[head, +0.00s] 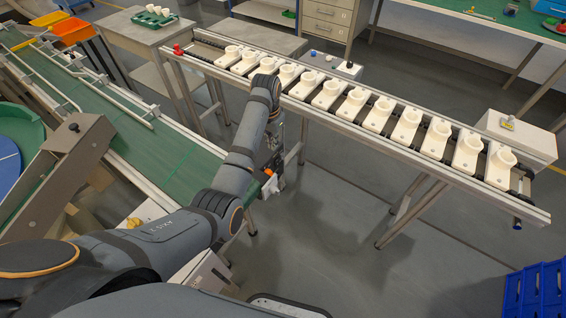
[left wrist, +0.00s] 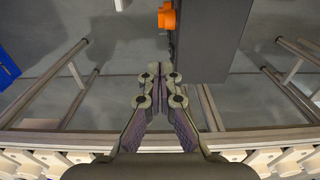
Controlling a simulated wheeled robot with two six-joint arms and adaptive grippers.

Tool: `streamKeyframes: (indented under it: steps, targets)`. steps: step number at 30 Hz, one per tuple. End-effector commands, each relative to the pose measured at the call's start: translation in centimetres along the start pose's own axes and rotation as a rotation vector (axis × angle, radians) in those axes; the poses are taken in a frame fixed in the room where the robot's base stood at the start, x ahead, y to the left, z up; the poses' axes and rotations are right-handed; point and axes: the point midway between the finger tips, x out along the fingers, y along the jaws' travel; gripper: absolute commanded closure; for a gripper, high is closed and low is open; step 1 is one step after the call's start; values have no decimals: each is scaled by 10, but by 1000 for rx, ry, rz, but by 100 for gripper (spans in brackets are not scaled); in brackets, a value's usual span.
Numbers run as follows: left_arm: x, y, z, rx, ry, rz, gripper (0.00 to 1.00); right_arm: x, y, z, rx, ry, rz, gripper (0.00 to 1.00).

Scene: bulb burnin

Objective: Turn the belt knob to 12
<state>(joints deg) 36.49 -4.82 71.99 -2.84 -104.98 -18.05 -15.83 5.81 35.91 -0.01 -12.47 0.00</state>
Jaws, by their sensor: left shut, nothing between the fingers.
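An orange knob-like part (left wrist: 167,17) sticks out from the left side of a dark grey box (left wrist: 212,40) in the left wrist view. It shows as a small orange spot (head: 268,172) in the head view, near the end of the green belt (head: 175,155). No scale or number on it can be read. My left gripper (left wrist: 158,75) is shut and empty, pointing down, its fingertips apart from the orange part in the picture. In the head view my left gripper (head: 275,163) is partly hidden by its own arm. My right gripper is not in view.
A long conveyor (head: 340,118) with a row of white sockets runs behind my left arm. A white box (head: 517,135) stands at its right end. Blue crates (head: 535,290) are at the lower right. The floor (head: 330,225) between is clear.

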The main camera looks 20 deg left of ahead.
Motion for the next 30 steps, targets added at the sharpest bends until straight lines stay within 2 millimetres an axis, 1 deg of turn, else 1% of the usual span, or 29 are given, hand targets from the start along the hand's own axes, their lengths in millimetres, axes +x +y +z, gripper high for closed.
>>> streamKeyframes:
  steps: [5, 7, 10, 14, 19, 24, 30]
  targets:
    - [7, 0, 1, 0, -3, 0, 100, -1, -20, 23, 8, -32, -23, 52]
    - [16, 0, 1, 0, -4, 1, 100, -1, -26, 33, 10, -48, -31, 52]
    - [36, 0, 1, 0, -5, 1, 100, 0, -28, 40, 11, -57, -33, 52]
    - [65, 0, 1, -1, -5, 1, 100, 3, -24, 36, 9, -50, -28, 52]
    - [102, 0, 1, -1, -4, 1, 100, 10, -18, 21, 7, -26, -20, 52]
    - [122, -1, 15, -1, -3, -1, 100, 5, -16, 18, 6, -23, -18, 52]
    - [133, -1, 23, 0, -1, -1, 100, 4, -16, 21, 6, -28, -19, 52]
